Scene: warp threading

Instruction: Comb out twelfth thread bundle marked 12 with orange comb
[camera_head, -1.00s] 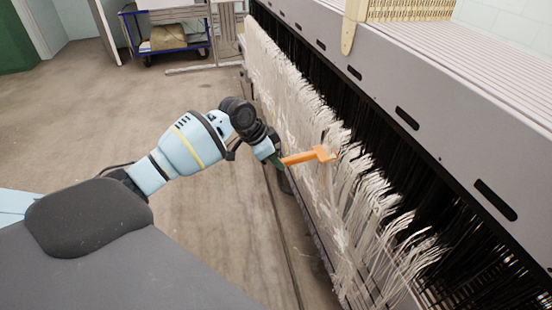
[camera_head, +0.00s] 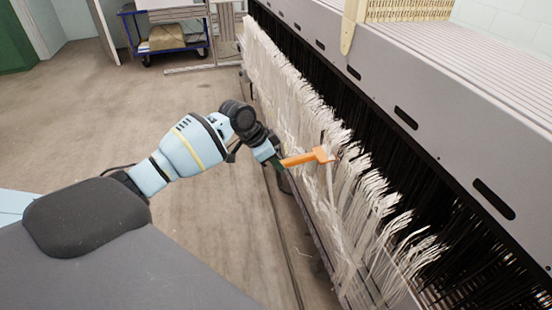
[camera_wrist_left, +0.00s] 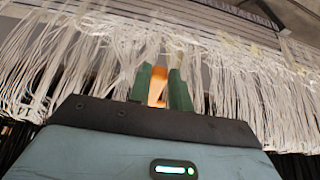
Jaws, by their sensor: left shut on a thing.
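My left gripper (camera_head: 277,160) is shut on the handle of the orange comb (camera_head: 308,157). The comb's head meets the hanging white threads about midway along the row. In the left wrist view, the green fingers (camera_wrist_left: 162,88) close around the orange handle (camera_wrist_left: 157,86), with white threads behind. The white thread bundles (camera_head: 368,200) hang in a long row from the machine's side; they also show in the left wrist view (camera_wrist_left: 237,85). I cannot read a number 12 on any bundle, and the comb's teeth are not clear. My right gripper is not in view.
The grey machine frame (camera_head: 445,115) with dark slots runs along the right, above black wires (camera_head: 425,185). A blue trolley (camera_head: 165,30) with boxes stands at the back. The brown floor (camera_head: 90,120) to the left is open.

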